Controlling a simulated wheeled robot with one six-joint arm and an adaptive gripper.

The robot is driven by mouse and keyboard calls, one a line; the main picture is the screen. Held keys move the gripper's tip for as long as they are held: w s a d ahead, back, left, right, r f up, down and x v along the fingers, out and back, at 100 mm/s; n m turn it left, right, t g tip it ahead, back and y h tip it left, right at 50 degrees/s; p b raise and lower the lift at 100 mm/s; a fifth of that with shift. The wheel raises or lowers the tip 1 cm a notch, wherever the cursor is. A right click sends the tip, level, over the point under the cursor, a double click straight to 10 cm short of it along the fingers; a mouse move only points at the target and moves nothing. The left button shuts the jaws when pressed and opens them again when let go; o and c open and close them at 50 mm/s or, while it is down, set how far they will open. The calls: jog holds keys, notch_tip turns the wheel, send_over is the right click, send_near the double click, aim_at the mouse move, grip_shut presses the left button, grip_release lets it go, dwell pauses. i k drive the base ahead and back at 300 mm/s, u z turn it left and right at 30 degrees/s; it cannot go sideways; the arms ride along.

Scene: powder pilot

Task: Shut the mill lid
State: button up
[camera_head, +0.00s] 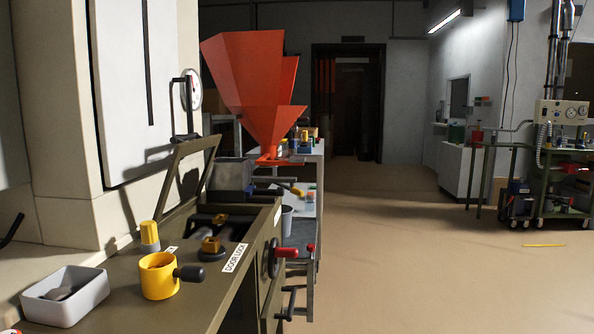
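An olive-green machine body (115,290) stands along the left and bottom, and I take it to be the mill. An olive frame-like lid (199,150) stands tilted up at its far side, so it looks open. Below it is an opening (205,222) with dark inner parts and a yellow-brown clamp-like piece. A label on the front edge seems to read "DOORLOCK" (235,258). A red-knobbed handle (287,252) sticks out from the right side. My gripper is not in view.
On the mill top are a yellow cup with a black knob (158,277), a yellow-capped piece (149,236) and a pale tray (66,296). A red hopper (255,85) stands behind. A green cart (565,180) is far right. The floor (430,265) between is mostly clear.

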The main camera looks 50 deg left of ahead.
aim_at(183, 148)
jog(key=z, duration=0.75)
jog(key=k, duration=2)
jog(key=u, duration=2.2)
jog(key=i, duration=0.5)
jog(key=u, duration=1.1)
jog(key=k, duration=0.9)
jog(key=z, duration=1.25)
jog(key=i, duration=0.5)
jog(key=u, duration=0.05)
